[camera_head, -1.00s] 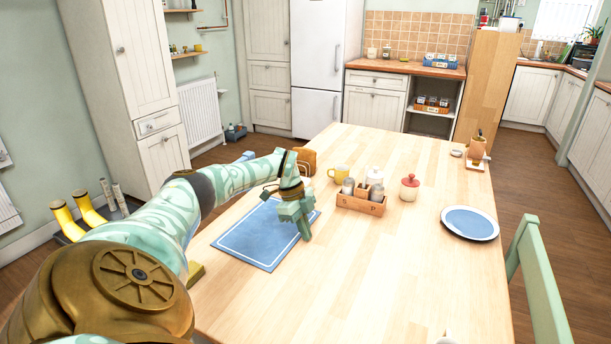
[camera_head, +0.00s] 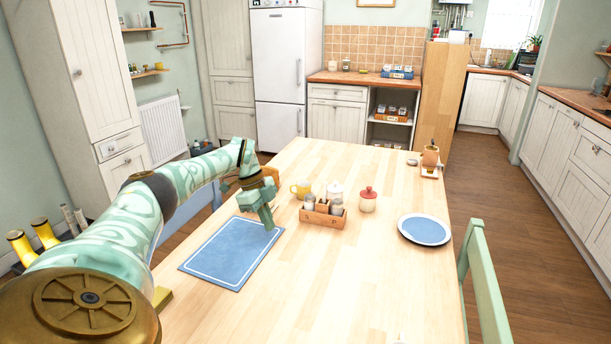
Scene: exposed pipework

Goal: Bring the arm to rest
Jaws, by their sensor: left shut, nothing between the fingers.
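My left arm comes in from the left and reaches over the table's left side. My left gripper (camera_head: 267,217) is shut and empty. It points down above the upper right corner of the blue placemat (camera_head: 232,254). I cannot tell how far its tips are above the table. My right gripper is not in view.
On the wooden table (camera_head: 350,285) stand a condiment caddy (camera_head: 323,218), a yellow mug (camera_head: 301,188), a red-lidded jar (camera_head: 368,200) and a blue plate (camera_head: 424,229). A green chair (camera_head: 484,280) is at the right. The table's front middle is mostly clear.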

